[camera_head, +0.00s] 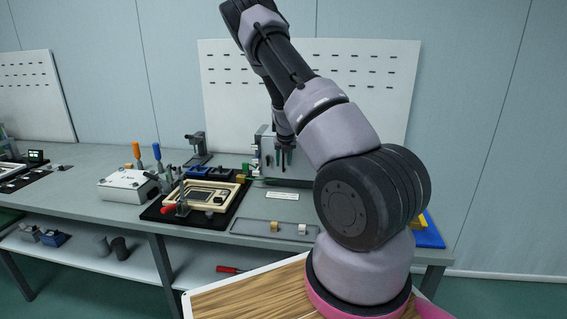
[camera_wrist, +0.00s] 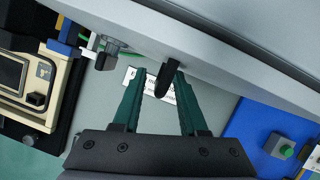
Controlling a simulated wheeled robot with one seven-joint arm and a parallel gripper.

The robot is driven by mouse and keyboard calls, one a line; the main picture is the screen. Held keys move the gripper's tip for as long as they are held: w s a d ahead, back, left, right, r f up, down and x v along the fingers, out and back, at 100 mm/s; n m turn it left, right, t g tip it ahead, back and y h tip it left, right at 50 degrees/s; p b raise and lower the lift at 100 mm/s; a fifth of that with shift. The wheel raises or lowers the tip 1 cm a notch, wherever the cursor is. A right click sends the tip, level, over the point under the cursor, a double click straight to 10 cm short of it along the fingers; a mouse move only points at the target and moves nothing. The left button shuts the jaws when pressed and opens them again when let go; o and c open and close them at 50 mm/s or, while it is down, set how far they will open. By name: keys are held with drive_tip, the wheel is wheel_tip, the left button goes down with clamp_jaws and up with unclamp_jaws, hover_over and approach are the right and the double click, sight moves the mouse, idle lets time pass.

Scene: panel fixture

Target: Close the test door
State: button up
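The test door appears to be the large pale grey panel (camera_wrist: 225,55) that crosses the top of the wrist view. A black handle (camera_wrist: 166,80) sticks out from it. My gripper (camera_wrist: 160,76) has dark green fingers, set apart. The handle shows between the fingertips, nearer the right finger and partly overlapping it; I cannot tell whether they touch. In the head view, my gripper (camera_head: 284,158) points down at a grey upright fixture (camera_head: 265,147) at the back of the bench. My arm hides much of this fixture and the door.
A beige framed device (camera_head: 232,190) on a black mat lies left of the fixture and also shows in the wrist view (camera_wrist: 45,75). A white box (camera_head: 128,186) stands farther left. A shallow tray (camera_head: 250,229) lies in front.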

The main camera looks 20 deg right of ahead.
drive_tip(key=v, duration=1)
drive_tip(key=shift+r, duration=0.4)
drive_tip(key=shift+s+a, duration=0.1)
drive_tip(key=shift+s, duration=0.1)
drive_tip(key=s+a+r+n+t+y, duration=0.1)
drive_tip(key=s+a+r+n+y, duration=0.2)
drive_tip(key=s+a+r+n, duration=0.5)
drive_tip(key=s+a+r+n+y, duration=0.2)
drive_tip(key=s+a+r+n, duration=0.35)
drive_tip(key=r+n, duration=0.5)
drive_tip(key=s+a+r+n+t, duration=0.1)
drive_tip(key=s+r+n, duration=0.3)
drive_tip(key=s+n, duration=0.4)
drive_tip(key=s+a+r+n+h, duration=0.1)
drive_tip(key=s+a+r+n, duration=0.2)
drive_tip(key=s+n, duration=0.6)
drive_tip(key=s+r, duration=0.2)
drive_tip(key=s, duration=0.2)
drive_tip(key=shift+t+h, duration=0.3)
drive_tip(key=shift+t, duration=0.1)
